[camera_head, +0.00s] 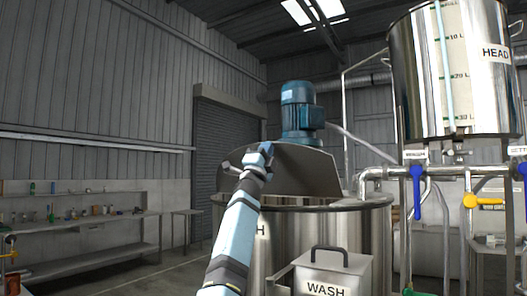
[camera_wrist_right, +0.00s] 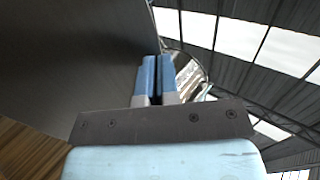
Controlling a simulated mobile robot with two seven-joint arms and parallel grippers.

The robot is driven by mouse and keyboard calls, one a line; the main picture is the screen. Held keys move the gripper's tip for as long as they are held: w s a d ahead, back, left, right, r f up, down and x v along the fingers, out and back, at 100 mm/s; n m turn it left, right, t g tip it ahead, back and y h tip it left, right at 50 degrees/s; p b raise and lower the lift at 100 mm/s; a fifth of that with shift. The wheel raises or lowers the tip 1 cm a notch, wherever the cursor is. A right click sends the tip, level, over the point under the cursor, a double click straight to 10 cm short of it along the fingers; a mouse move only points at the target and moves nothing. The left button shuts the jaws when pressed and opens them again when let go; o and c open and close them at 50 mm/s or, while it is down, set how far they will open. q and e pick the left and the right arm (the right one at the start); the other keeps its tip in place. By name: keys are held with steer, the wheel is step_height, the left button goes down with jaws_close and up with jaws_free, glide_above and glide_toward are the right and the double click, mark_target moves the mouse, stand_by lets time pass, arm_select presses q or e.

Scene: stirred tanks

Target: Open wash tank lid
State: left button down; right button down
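The wash tank (camera_head: 350,240) is a large steel drum in the middle of the head view. Its lid (camera_head: 310,172) is a dark half-disc standing tilted up above the rim, with the tank's top partly exposed in front of it. My right gripper (camera_head: 262,152) is at the lid's left edge. In the right wrist view my right gripper (camera_wrist_right: 157,75) has its blue fingers nearly together with nothing visible between them. The lid's dark face (camera_wrist_right: 75,60) fills the left of that view, close beside the fingers. Whether they touch it I cannot tell. My left gripper is out of view.
A blue motor (camera_head: 300,110) rises behind the lid. A steel box (camera_head: 325,272) labelled WASH, with a black handle, stands in front of the tank. The HEAD tank (camera_head: 460,75) and pipes with blue and yellow valves are at right. A bench (camera_head: 85,222) stands at left.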

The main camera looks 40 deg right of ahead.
steer(key=shift+y, duration=0.7)
steer(key=p+x, duration=0.3)
steer(key=x, duration=0.1)
steer(key=p+x, duration=0.3)
steer(key=x, duration=0.1)
steer(key=shift+r, duration=0.45)
steer(key=d, duration=0.1)
steer(key=d+p, duration=0.1)
steer(key=w+d+p, duration=0.1)
steer(key=shift+d+r, duration=0.35)
steer(key=shift+r, duration=0.05)
steer(key=shift+w+d+r+p, duration=0.1)
steer(key=shift+d+p, duration=0.15)
steer(key=shift+d, duration=0.2)
steer(key=shift+w+d+r+p, duration=0.15)
steer(key=shift+d+p, duration=0.1)
steer(key=shift+d, duration=0.2)
steer(key=shift+a+f, duration=0.1)
steer(key=shift+f, duration=0.05)
